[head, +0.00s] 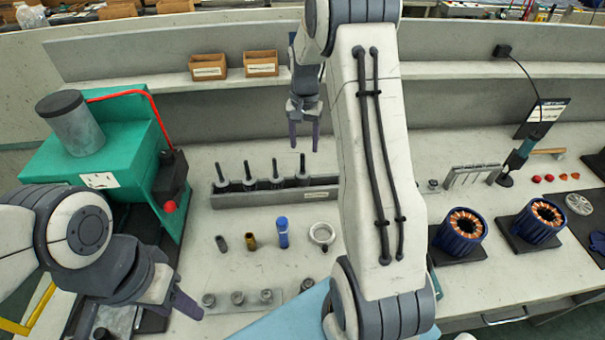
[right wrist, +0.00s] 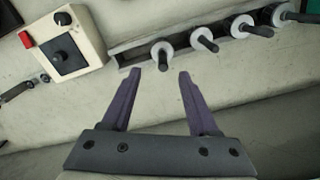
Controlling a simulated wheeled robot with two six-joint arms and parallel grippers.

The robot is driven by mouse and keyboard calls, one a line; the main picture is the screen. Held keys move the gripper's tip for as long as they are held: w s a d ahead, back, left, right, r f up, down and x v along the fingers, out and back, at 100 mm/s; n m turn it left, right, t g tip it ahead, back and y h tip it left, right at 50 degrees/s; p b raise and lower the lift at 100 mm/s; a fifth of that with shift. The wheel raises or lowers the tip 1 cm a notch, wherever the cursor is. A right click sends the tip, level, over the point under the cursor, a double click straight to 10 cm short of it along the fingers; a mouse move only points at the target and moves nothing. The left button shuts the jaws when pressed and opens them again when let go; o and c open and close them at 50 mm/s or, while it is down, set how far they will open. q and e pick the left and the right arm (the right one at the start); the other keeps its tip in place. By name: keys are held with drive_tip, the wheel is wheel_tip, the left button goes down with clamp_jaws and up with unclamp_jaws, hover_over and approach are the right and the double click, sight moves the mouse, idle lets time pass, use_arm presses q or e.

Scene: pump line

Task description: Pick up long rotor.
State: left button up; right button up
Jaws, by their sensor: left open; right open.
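Several rotors with dark upright shafts stand in a row in a long grey rack (head: 325,193); the right-end rotor (head: 303,171) is among them. I cannot tell surely which is the long one. In the right wrist view the rack (right wrist: 130,54) shows beyond my fingers, with pale round rotor tops (right wrist: 205,40) and dark shafts. My right gripper (head: 304,145) is open and empty, with its purple fingers pointing down near the rack's right end, apart from the rotors. It also shows in the right wrist view (right wrist: 160,75). My left gripper (head: 172,306) is open at the lower left, away from the rack.
A green machine (head: 120,150) with a red pipe stands left of the rack. Small parts, a blue cylinder (head: 282,232) and a metal ring (head: 321,235) stand in front. Two stators (head: 460,232) are at right. A control box (right wrist: 66,42) shows in the right wrist view.

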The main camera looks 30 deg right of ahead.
sight(302, 171)
wheel_tip(302, 171, down, 4)
drive_tip(key=shift+r, duration=0.15)
wheel_tip(302, 171, down, 5)
drive_tip(key=shift+w+a+r+p, duration=0.1)
drive_tip(key=shift+a+r+p, duration=0.1)
drive_tip(key=shift+p, duration=1.05)
drive_tip(key=shift+f, duration=0.45)
drive_tip(key=shift+c, duration=0.3)
clamp_jaws()
drive_tip(key=shift+w+r, duration=0.1)
